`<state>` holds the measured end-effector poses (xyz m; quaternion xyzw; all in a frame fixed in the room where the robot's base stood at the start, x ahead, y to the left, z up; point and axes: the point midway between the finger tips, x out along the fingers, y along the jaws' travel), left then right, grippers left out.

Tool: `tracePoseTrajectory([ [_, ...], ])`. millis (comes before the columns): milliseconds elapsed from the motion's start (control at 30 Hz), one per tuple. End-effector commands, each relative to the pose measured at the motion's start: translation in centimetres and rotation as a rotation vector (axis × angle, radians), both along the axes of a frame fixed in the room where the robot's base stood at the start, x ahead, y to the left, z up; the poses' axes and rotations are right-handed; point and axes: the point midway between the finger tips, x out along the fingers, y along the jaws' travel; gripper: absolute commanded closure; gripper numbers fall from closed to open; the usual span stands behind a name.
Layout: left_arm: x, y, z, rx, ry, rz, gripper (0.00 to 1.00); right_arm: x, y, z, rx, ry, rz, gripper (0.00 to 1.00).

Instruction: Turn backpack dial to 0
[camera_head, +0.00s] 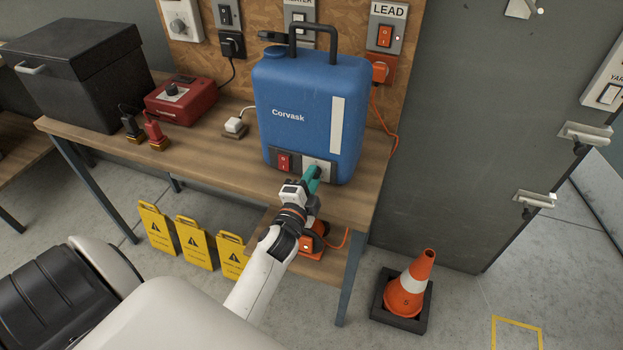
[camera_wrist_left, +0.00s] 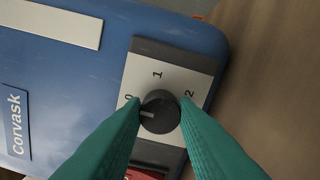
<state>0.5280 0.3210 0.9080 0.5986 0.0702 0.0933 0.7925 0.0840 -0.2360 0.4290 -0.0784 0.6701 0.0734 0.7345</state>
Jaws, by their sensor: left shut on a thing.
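The blue Corvask backpack (camera_head: 305,135) stands upright on the wooden workbench. Its dark round dial (camera_wrist_left: 160,112) sits on a pale plate (camera_wrist_left: 200,75) marked 0, 1 and 2. The white pointer on the dial faces left in the left wrist view, on the side of the 0. Part of the 0 is close behind a fingertip, and I cannot tell whether the pointer lines up exactly. My left gripper (camera_head: 315,176) has its teal fingers shut on the dial, one on each side, also in the left wrist view (camera_wrist_left: 160,103). My right gripper is not in view.
A red rocker switch (camera_head: 284,162) is left of the dial plate. A red box with a knob (camera_head: 181,101), a black case (camera_head: 85,75) and plugs stand left on the bench (camera_head: 215,150). An orange cone (camera_head: 411,284) and yellow signs (camera_head: 193,242) are on the floor.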

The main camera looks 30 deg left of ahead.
Motion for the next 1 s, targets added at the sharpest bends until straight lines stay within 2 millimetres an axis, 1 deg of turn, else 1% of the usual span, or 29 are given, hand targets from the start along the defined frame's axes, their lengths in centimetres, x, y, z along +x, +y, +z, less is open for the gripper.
tracePoseTrajectory([
  [167,0.0,0.0,-0.1,-0.002,0.002,0.0,0.97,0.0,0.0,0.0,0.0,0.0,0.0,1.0],
  [200,0.0,0.0,-0.1,-0.002,0.002,0.0,0.69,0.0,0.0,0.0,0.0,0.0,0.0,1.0],
  [267,0.0,0.0,-0.1,-0.002,0.002,0.0,0.59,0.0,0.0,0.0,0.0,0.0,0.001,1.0],
  [300,0.0,0.0,-0.1,-0.002,0.002,0.0,0.53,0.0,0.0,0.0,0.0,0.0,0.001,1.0],
  [567,0.0,0.0,0.0,0.0,0.001,0.0,0.52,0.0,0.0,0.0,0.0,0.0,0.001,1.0],
  [667,-0.5,-0.1,-0.2,-0.001,0.002,0.0,0.52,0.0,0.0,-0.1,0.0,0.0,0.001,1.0],
  [767,-1.6,-0.4,-0.3,-0.001,0.003,0.0,0.52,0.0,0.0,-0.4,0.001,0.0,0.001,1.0],
  [867,-3.5,-0.9,-0.4,-0.001,0.003,0.0,0.52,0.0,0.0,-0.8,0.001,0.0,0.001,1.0],
  [1000,-6.6,-1.6,-0.4,-0.002,0.004,0.001,0.52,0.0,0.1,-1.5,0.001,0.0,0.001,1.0],
])
